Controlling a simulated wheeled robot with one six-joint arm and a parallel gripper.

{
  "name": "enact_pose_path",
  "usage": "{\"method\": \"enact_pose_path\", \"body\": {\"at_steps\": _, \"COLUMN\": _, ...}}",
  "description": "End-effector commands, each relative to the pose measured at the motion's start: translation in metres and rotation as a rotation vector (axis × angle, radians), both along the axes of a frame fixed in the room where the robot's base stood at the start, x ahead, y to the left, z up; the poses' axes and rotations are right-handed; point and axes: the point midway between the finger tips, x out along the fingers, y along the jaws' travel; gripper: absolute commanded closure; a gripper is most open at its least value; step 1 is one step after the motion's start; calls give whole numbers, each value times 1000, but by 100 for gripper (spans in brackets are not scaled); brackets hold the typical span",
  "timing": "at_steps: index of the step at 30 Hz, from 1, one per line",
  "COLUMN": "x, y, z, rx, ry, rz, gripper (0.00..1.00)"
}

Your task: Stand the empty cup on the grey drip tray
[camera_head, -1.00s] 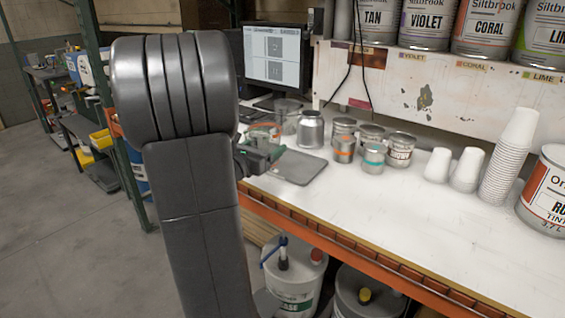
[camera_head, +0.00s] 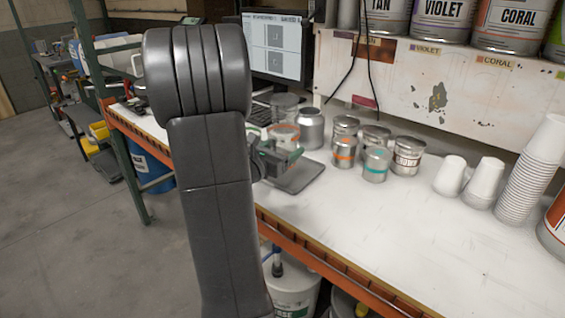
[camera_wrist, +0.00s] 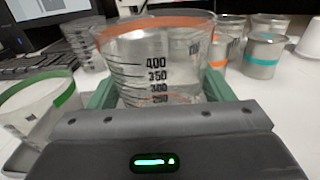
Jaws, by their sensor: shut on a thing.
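My gripper (camera_wrist: 160,92) is shut on a clear measuring cup (camera_wrist: 150,65) with an orange rim band and black volume marks. The cup is upright between the green fingers and no coloured content shows in it. In the head view the cup (camera_head: 286,134) is partly hidden by my gripper (camera_head: 277,155). The grey drip tray (camera_head: 300,177) lies flat on the white bench, just below and right of my gripper. The gap between cup and tray cannot be judged. A second clear cup with a green rim (camera_wrist: 38,112) stands at the left in the wrist view, above a grey surface.
Small metal tins (camera_head: 376,163) stand right of the tray, with a larger grey can (camera_head: 311,128) behind it. White paper cups (camera_head: 530,170) are farther right. The bench front is clear there.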

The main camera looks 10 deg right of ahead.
Motion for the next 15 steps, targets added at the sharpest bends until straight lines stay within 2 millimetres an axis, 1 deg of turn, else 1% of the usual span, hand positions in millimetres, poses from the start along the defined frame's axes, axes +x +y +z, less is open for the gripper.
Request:
{"method": "enact_pose_path", "body": {"at_steps": 4, "x": 0, "y": 0, "z": -12, "rx": -1, "ry": 3, "rz": 1, "gripper": 50}}
{"method": "enact_pose_path", "body": {"at_steps": 10, "x": 0, "y": 0, "z": -38, "rx": -2, "ry": 4, "rz": 2, "gripper": 50}}
{"method": "enact_pose_path", "body": {"at_steps": 15, "x": 0, "y": 0, "z": -46, "rx": -1, "ry": -1, "rz": 1, "gripper": 50}}
